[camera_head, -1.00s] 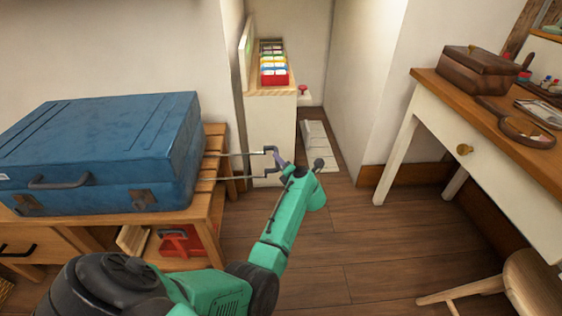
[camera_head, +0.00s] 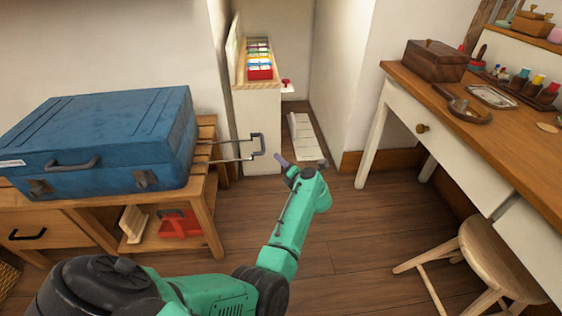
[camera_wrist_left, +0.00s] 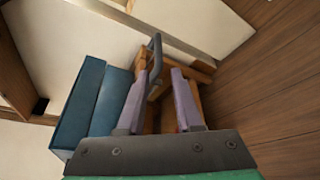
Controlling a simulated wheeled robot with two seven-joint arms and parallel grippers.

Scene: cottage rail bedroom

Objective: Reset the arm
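My left gripper (camera_head: 284,161), on the green arm, is just right of a dark metal pull handle (camera_head: 260,146) and looks apart from it. In the left wrist view my two purple fingers (camera_wrist_left: 160,73) are spread with nothing held. The handle (camera_wrist_left: 155,62) shows past their tips there; its exact depth is unclear. My right gripper is in neither view.
A white desk (camera_head: 460,140) with a wooden box (camera_head: 436,61) stands at right, a wooden stool (camera_head: 500,258) before it. A narrow shelf (camera_head: 258,130) with colourful files stands behind the handle. The middle floor (camera_head: 350,220) is clear.

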